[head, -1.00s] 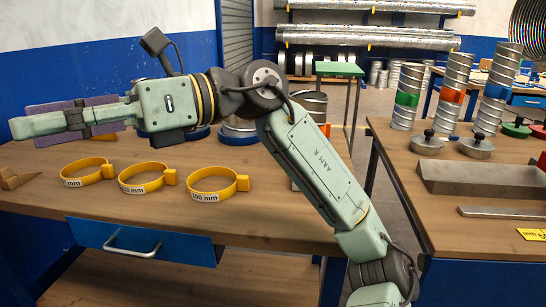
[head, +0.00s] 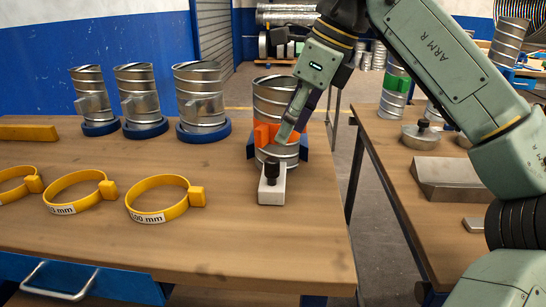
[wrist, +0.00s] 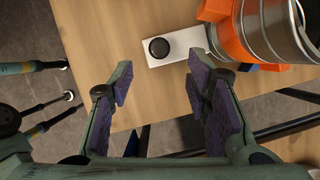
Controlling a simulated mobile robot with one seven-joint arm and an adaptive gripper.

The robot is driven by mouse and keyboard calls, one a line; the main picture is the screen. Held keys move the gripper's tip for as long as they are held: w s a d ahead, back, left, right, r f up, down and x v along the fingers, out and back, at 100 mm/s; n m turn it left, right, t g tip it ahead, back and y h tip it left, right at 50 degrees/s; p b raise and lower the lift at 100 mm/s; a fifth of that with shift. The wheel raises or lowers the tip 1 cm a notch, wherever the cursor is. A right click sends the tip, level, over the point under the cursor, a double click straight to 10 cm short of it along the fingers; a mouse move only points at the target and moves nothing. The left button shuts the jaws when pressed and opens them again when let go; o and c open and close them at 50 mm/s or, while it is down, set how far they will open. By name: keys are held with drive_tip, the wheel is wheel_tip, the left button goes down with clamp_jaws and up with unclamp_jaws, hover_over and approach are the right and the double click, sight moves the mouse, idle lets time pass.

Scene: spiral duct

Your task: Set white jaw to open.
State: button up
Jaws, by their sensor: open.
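The white jaw (head: 271,190) is a pale block with a black knob (head: 272,168) on top, lying on the bench in front of a metal spiral duct (head: 273,97). An orange band (head: 266,134) is on the duct, and blue parts show beside its base. The jaw's far end reaches the duct's foot; I cannot tell if they touch. In the wrist view the white jaw (wrist: 187,42) and its black knob (wrist: 159,47) lie beyond the fingertips. My gripper (wrist: 160,78) is open and empty. In the head view my gripper (head: 290,122) overlaps the duct and band, partly hiding them.
Several ducts stand in blue rings (head: 204,132) at the back left. Yellow clamp rings (head: 160,198) lie at the front left. A second bench (head: 395,185) stands to the right across a gap, with a metal block (head: 440,176) on it. Bare wood lies right of the jaw.

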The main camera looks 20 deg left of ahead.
sight(273, 160)
drive_tip(key=x, duration=0.9)
drive_tip(key=shift+s, duration=0.1)
drive_tip(key=shift+c, duration=0.4)
clamp_jaws()
